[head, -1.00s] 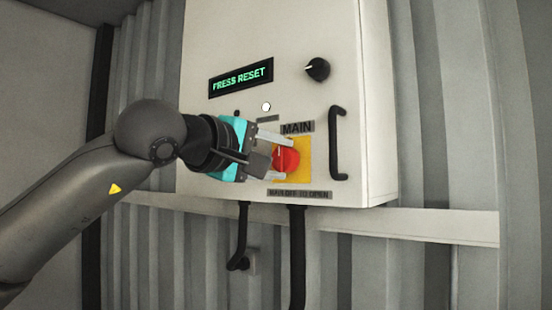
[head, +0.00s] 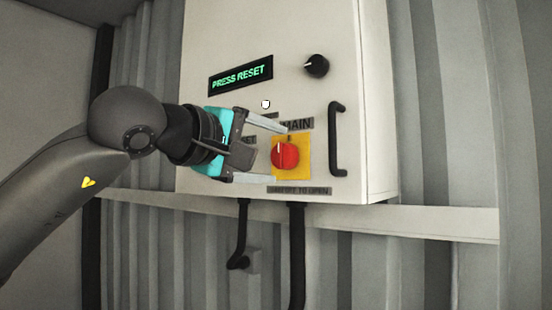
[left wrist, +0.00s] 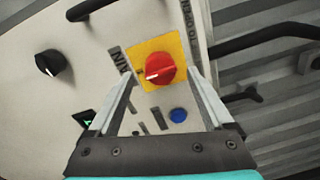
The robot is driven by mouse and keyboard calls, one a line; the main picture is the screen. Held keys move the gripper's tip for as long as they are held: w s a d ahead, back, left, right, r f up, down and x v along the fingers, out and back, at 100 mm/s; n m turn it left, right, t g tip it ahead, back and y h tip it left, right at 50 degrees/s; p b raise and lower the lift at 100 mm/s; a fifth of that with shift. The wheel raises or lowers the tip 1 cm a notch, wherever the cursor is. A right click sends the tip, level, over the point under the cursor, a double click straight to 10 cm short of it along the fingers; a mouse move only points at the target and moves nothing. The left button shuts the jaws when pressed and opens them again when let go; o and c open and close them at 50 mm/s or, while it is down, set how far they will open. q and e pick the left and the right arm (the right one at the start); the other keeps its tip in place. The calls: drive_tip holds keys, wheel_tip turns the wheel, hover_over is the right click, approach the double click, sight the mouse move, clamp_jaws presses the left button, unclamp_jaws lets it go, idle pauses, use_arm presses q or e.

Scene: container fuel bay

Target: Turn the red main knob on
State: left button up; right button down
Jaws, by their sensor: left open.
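The red main knob (head: 285,156) sits on a yellow plate (head: 303,160) on the cabinet front, under a MAIN label. A white mark on it stands about upright in the head view. The knob also shows in the left wrist view (left wrist: 161,68). My left gripper (head: 277,153) is open, its fingers spread wide above and below the knob's left side. In the left wrist view the open fingers (left wrist: 162,76) point at the knob, one on each side, with no clear contact. My right gripper is out of view.
The pale cabinet (head: 235,40) carries a display (head: 241,75) reading PRESS RESET, a black knob (head: 317,66), a small white round part (head: 265,104) and a black handle (head: 337,138). A blue button (left wrist: 178,115) shows in the left wrist view. Dark pipes (head: 297,255) run below.

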use_arm(q)
drive_tip(key=b+v, duration=0.2)
drive_tip(key=v, duration=1.1)
drive_tip(key=shift+w+f, duration=0.1)
